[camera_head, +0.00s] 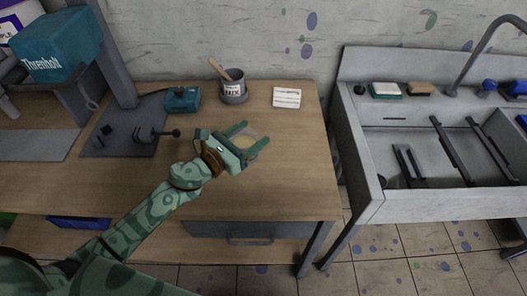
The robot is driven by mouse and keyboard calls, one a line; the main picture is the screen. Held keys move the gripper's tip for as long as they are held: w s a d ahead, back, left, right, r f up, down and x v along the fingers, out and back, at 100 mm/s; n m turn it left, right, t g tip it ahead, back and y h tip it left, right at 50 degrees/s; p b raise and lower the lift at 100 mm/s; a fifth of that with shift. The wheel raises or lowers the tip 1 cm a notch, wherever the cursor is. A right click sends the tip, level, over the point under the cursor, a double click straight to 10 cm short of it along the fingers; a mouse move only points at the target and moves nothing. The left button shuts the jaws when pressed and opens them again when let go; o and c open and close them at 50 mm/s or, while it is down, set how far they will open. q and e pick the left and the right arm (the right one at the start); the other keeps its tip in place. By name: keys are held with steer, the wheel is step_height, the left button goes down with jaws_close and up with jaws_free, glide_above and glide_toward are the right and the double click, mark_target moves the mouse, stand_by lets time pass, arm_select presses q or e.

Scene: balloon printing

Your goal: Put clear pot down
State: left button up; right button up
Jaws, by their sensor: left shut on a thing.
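My left gripper (253,141) reaches in from the left over the wooden table (304,182). Its two green fingers are around a small clear pot (244,142) with a pale yellowish inside, and it is shut on the pot. The pot is partly hidden by the fingers. I cannot tell whether the pot's base touches the table top. My right gripper is not in view.
A dark mug (234,91) with a wooden stick, a white card (287,97) and a teal device (182,99) stand at the back. A teal press (55,47) is at left. The table's right part is clear; a metal sink (400,205) stands beyond a gap.

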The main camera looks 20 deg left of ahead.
arm_select(q)
steer(key=d+f+b, duration=0.1)
steer(key=f, duration=0.1)
steer(key=w+d+f+b, duration=0.1)
steer(key=f, duration=0.2)
steer(key=w+d+f+b, duration=0.1)
steer(key=f, duration=0.2)
steer(key=shift+w, duration=0.2)
steer(key=shift+w+f+b, duration=0.1)
steer(key=shift+f+b, duration=0.25)
steer(key=shift+r, duration=0.1)
steer(key=shift+f, duration=0.25)
steer(key=o, duration=1.2)
steer(key=shift+r, duration=0.1)
